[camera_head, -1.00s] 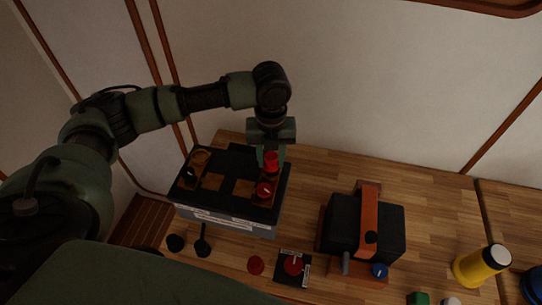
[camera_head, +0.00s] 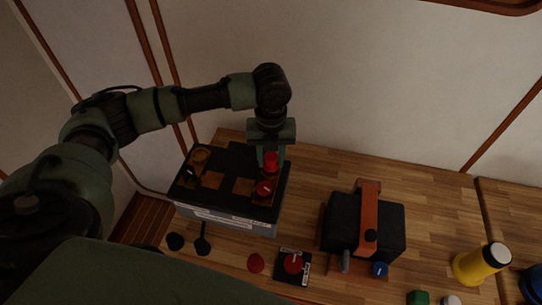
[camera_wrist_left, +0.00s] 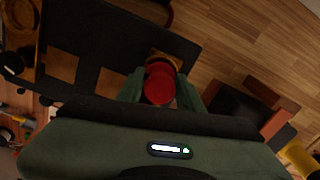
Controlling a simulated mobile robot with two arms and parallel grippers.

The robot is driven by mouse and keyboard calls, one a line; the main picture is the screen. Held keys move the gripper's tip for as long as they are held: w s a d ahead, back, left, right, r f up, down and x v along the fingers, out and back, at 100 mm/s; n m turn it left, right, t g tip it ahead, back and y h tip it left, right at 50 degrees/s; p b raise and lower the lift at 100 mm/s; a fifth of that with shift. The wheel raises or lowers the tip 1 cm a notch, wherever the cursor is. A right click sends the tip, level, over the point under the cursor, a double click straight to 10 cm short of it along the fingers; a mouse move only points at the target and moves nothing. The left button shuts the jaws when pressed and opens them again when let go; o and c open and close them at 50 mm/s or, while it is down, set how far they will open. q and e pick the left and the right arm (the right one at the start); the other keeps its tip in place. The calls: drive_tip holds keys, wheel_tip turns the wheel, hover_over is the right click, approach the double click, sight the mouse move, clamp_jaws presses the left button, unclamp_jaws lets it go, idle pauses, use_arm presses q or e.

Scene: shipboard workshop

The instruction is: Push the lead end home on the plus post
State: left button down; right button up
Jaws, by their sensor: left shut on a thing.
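The battery (camera_head: 225,219) is a grey box with a black top and brown square patches, standing at the left of the wooden bench. My left gripper (camera_head: 271,159) points down over its back right corner and is shut on the red lead end (camera_head: 271,163). In the left wrist view, the red lead end (camera_wrist_left: 159,86) sits between the two green fingers, over a brown patch at the battery's edge. The plus post is hidden under it, and I cannot tell how far down the lead end sits. A second red round piece (camera_head: 264,188) lies just in front. My right gripper is not in view.
A black box with an orange strap (camera_head: 368,222) stands right of the battery. In front lie a dark square with a red knob (camera_head: 293,263), a red disc (camera_head: 255,263) and black pieces (camera_head: 202,243). The wall is close behind.

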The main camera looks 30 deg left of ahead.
use_arm(q)
drive_tip(key=shift+f, duration=0.35)
drive_tip(key=c, duration=0.8)
unclamp_jaws()
drive_tip(key=shift+c, duration=0.2)
